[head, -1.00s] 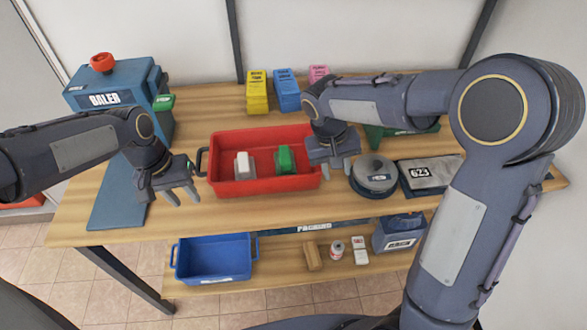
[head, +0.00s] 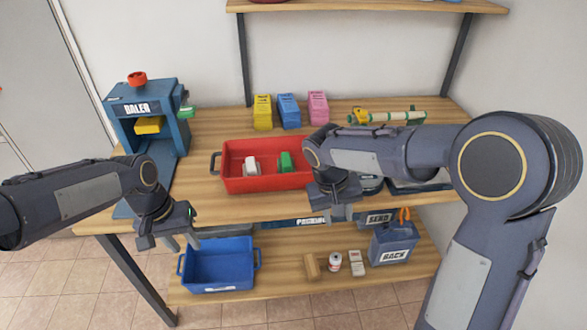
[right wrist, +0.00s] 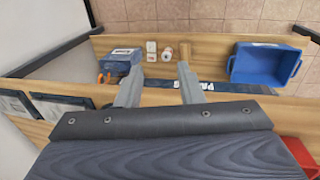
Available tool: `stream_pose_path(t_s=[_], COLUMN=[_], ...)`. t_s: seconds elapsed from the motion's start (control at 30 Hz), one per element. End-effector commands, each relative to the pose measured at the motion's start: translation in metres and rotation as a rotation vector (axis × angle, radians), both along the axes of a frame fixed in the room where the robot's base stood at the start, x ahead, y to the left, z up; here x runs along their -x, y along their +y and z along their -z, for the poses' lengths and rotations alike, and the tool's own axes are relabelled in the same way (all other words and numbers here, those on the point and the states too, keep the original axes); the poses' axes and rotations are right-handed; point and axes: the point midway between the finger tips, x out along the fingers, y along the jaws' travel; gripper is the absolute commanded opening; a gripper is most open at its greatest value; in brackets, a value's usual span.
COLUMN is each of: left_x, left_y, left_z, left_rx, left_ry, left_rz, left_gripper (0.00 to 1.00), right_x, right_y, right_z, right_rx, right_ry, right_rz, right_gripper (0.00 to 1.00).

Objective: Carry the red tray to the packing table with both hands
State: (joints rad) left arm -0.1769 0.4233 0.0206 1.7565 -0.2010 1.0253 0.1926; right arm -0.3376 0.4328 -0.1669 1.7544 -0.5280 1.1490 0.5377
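The red tray (head: 232,184) rests on a wooden table (head: 215,206) whose front label (head: 309,221) seems to begin "PACK". A white item (head: 251,165) and a green item (head: 285,161) are in the tray. Its left handle shows; its right end is hidden behind my right arm. My left gripper (head: 182,243) is open and empty, in front of the table edge and left of the tray. My right gripper (head: 342,213) is near the front edge, right of the tray. The right wrist view shows its fingers apart and empty, with a tray corner (right wrist: 302,155) at lower right.
A blue baler (head: 160,112) stands left of the tray. Yellow, blue and pink boxes (head: 289,111) stand behind it. A lower shelf holds a blue bin (head: 218,266), small goods and a blue box (head: 393,246). An upper shelf (head: 370,6) spans the back.

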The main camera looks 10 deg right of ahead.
Motion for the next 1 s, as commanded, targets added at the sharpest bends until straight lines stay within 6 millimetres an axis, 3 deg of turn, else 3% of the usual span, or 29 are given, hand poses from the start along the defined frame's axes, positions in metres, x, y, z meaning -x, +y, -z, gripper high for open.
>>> stream_pose_path(t_s=[0.4, 0.6, 1.0], left_x=[0.000, 0.000, 0.000], left_y=[0.000, 0.000, 0.000], left_z=[0.000, 0.000, 0.000], left_rx=[0.000, 0.000, 0.000], left_ry=[0.000, 0.000, 0.000], left_rz=[0.000, 0.000, 0.000], left_gripper=[0.34, 0.34, 0.34], right_x=[-0.008, -0.010, -0.010], right_y=[0.016, 0.022, 0.023], right_z=[-0.077, -0.106, -0.116], right_rx=[-0.002, -0.001, 0.000], right_ry=[-0.007, -0.006, -0.003], right_rz=[-0.001, -0.001, -0.001], right_gripper=[0.34, 0.34, 0.34])
